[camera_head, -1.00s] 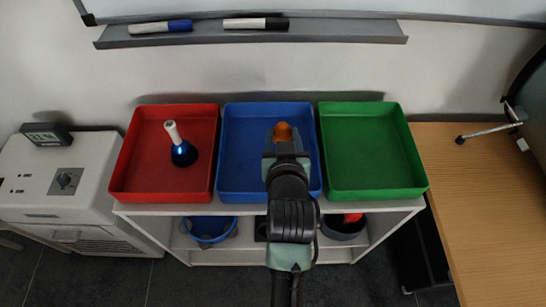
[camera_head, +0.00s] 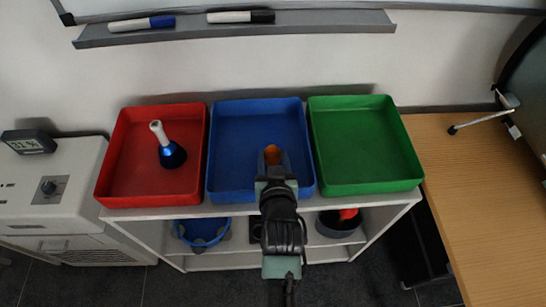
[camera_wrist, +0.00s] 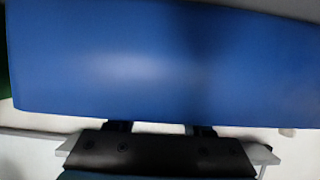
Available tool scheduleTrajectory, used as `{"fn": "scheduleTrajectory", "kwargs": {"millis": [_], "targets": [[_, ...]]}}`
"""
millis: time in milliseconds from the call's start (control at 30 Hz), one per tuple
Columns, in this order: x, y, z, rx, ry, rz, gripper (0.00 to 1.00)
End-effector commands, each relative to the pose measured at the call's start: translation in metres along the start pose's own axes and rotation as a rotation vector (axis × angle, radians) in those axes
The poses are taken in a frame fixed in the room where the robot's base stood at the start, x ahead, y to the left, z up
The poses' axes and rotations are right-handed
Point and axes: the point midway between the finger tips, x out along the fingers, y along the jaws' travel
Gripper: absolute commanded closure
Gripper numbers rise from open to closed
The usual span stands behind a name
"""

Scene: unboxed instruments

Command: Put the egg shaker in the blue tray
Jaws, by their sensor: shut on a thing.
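The orange egg shaker (camera_head: 272,154) shows at the tips of my gripper (camera_head: 272,163) in the head view. My gripper is shut on it. Both appear over the front part of the blue tray (camera_head: 236,135), right of its middle. I cannot tell the egg's exact height above the tray floor. In the wrist view a blue surface of the tray (camera_wrist: 150,60) fills most of the picture. The gripper's dark base shows at the bottom there, and the egg cannot be made out.
A red tray (camera_head: 122,165) holding a dark blue bell with a white handle (camera_head: 165,145) stands to the left. An empty green tray (camera_head: 362,145) stands to the right. All stand on a white shelf unit (camera_head: 395,205); a wooden table (camera_head: 480,190) is farther right.

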Motion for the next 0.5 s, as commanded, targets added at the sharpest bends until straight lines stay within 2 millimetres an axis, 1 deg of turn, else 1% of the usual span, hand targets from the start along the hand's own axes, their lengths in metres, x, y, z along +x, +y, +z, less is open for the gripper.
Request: {"fn": "scheduleTrajectory", "kwargs": {"millis": [67,100,233,267,500], "targets": [[0.0015,0.0000,0.0035,0.000,0.000,0.000,1.00],[0.0011,0.0000,0.0027,0.000,0.000,0.000,0.44],[0.0010,0.0001,0.0024,0.000,0.000,0.000,0.21],[0.0009,0.0001,0.0024,0.000,0.000,0.000,0.20],[0.0008,0.0001,0.0020,0.000,0.000,0.000,0.20]]}}
